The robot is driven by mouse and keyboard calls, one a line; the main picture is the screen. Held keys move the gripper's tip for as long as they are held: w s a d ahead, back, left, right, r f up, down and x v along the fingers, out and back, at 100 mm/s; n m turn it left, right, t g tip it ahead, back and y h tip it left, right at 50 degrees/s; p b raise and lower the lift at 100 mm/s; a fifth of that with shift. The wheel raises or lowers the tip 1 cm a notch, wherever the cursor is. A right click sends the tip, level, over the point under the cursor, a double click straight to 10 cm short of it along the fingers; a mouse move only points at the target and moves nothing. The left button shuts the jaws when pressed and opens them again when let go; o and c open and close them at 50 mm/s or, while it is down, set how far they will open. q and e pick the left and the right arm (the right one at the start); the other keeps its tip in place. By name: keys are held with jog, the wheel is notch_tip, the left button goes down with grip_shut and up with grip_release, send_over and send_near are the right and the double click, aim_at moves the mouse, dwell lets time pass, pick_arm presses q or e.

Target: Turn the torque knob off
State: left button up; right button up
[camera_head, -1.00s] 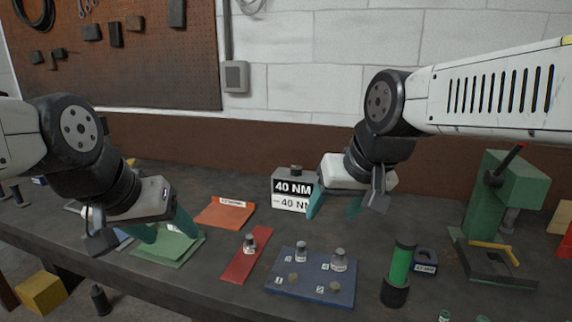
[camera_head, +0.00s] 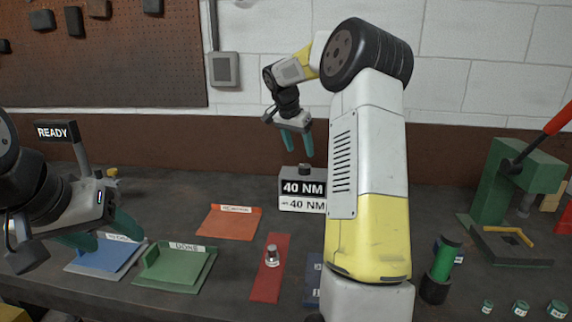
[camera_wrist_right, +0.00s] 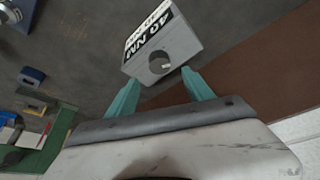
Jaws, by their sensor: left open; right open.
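The torque box (camera_head: 303,203) is grey, with "40 NM" on a black panel and again on a white panel below, and stands at the back of the bench. Its dark torque knob (camera_head: 304,170) is on top. My right gripper (camera_head: 300,145) is open and empty, pointing down just above the knob. In the right wrist view the box (camera_wrist_right: 178,45) lies ahead of the open fingertips (camera_wrist_right: 160,82), with the round knob (camera_wrist_right: 160,62) near and between them. My left gripper (camera_head: 105,232) is open at the left, over the blue tray (camera_head: 85,262), away from the box.
A READY sign (camera_head: 57,132) stands at the left. A green DONE tray (camera_head: 160,278), an orange tray (camera_head: 222,224) and a red strip (camera_head: 265,285) with a small metal part (camera_head: 271,255) lie in front. A green press (camera_head: 515,180) stands at the right. My right arm hides part of the bench.

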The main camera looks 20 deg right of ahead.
aim_at(304, 166)
jog(key=x, duration=0.7)
jog(key=shift+w+f, duration=0.1)
jog(key=shift+f, duration=0.25)
grip_shut()
